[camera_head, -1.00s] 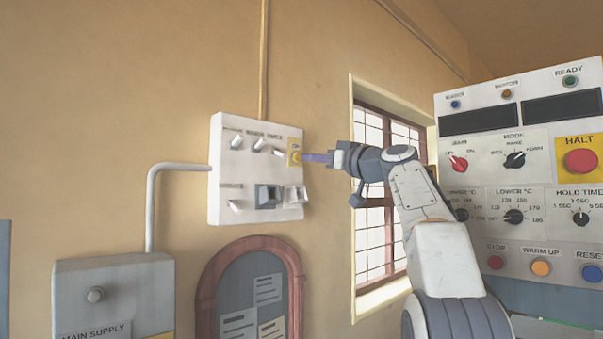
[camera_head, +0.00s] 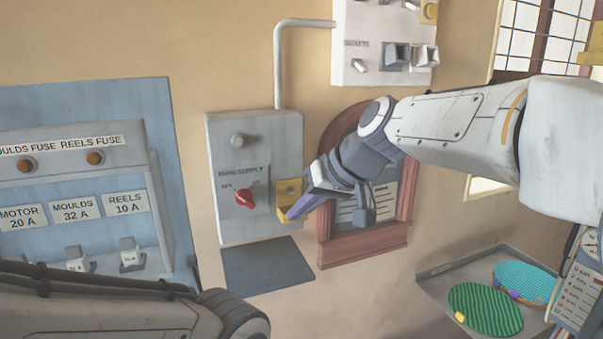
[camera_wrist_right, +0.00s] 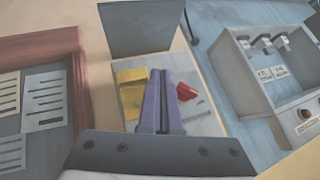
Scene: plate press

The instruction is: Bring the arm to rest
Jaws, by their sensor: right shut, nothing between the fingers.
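My right arm reaches in from the right in the head view. Its gripper (camera_head: 293,212) is shut and empty, with purple fingers pointing at the lower right part of the grey main supply box (camera_head: 240,155). The fingertips are at or just in front of a yellow piece (camera_head: 288,187) on that box; I cannot tell whether they touch. In the right wrist view the shut fingers (camera_wrist_right: 160,76) lie between the yellow piece (camera_wrist_right: 130,78) and the red knob (camera_wrist_right: 187,91). The red knob (camera_head: 244,197) also shows in the head view. My left arm shows at the lower left, its fingers out of view.
A fuse panel (camera_head: 85,155) stands at the left. A white switch panel (camera_head: 380,45) hangs above and a red-framed notice board (camera_head: 365,250) is behind my right gripper. A tray (camera_head: 435,275) with green and blue discs is at the lower right.

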